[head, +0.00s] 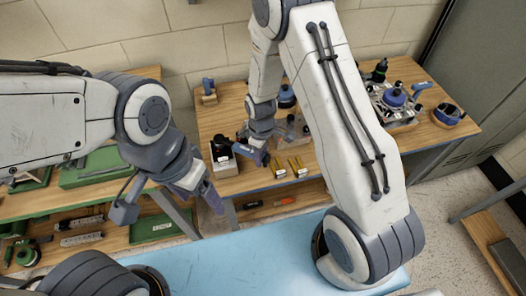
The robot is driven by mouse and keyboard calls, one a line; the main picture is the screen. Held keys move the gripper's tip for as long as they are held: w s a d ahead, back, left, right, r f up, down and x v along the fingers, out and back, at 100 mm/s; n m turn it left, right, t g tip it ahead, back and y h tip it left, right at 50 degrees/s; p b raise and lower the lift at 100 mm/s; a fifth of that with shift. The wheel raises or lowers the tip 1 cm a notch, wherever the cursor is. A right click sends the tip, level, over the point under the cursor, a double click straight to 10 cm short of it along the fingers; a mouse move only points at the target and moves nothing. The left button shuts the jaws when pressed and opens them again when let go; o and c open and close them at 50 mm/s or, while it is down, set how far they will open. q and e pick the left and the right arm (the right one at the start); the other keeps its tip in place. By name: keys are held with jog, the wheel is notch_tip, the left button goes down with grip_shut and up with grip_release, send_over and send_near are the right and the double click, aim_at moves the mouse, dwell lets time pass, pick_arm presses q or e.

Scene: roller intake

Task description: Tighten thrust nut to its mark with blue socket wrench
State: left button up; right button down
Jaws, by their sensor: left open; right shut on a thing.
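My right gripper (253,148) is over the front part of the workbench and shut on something. The held thing is small and mostly hidden by the gripper, so I cannot tell whether it is the blue socket wrench. My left gripper (168,205) is open and empty in front of the benches, with its fingers apart. A metal fixture (402,118) with a blue round part (395,97) on top stands on the right side of the bench. I cannot make out the thrust nut or its mark.
Green trays (95,168) are on the left bench. A light blue surface (240,265) lies in front. My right arm hides the bench's middle.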

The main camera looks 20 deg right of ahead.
jog(key=shift+s+a+m, duration=0.85)
jog(key=shift+a+m, duration=0.25)
jog(key=shift+a, duration=0.05)
jog(key=shift+r, duration=0.1)
jog(key=shift+s+a+m+p, duration=0.25)
jog(key=shift+s+a+m, duration=0.3)
jog(key=shift+a+m, duration=0.3)
jog(key=shift+s+a+m+p, duration=0.25)
jog(key=shift+s+a+m, duration=0.35)
jog(key=shift+a, duration=0.4)
jog(key=shift+w, duration=0.1)
jog(key=shift+w+d+n, duration=0.25)
jog(key=shift+d+n, duration=0.1)
jog(key=shift+d, duration=0.15)
